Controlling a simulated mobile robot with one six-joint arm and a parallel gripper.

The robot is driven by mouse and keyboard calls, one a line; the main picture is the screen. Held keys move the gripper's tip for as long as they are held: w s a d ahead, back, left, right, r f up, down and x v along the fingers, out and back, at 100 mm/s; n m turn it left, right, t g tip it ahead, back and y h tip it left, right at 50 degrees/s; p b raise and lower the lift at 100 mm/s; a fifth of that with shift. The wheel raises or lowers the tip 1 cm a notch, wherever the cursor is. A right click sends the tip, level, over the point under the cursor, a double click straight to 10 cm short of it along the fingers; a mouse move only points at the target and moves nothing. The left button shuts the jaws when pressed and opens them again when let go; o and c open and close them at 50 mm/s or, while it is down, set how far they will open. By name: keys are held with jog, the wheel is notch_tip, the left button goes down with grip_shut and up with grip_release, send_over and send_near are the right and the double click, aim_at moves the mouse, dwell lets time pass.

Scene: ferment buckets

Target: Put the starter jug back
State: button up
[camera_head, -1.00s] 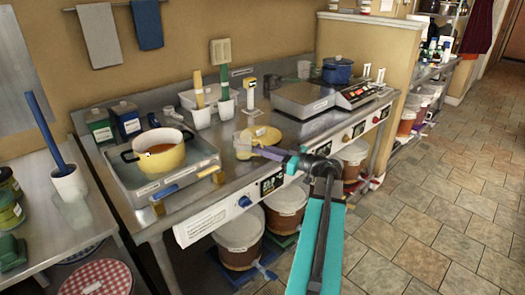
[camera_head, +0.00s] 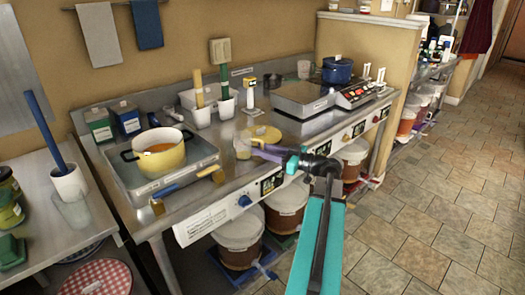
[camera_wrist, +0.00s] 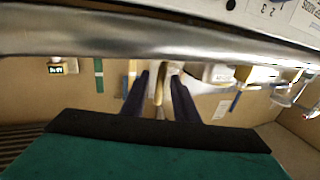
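A small clear jug with yellowish contents (camera_head: 242,149) stands near the front of the steel counter, in front of a round yellow lid or plate (camera_head: 266,134). I take it for the starter jug, but its label is too small to read. My gripper (camera_head: 258,151) reaches in from the right, its purple fingers just right of the jug. Whether they touch it cannot be told. In the wrist view my gripper (camera_wrist: 160,80) has its dark fingers apart, with a tan handle-like shape visible between them. The jug is not clearly visible there.
A yellow pot (camera_head: 160,158) sits in a steel tray at the left. Lidded buckets (camera_head: 238,236) stand below the counter.

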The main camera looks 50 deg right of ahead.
jog(key=b+v, duration=0.2)
jog(key=v, duration=1)
jog(key=shift+s, duration=0.1)
dwell(0.9)
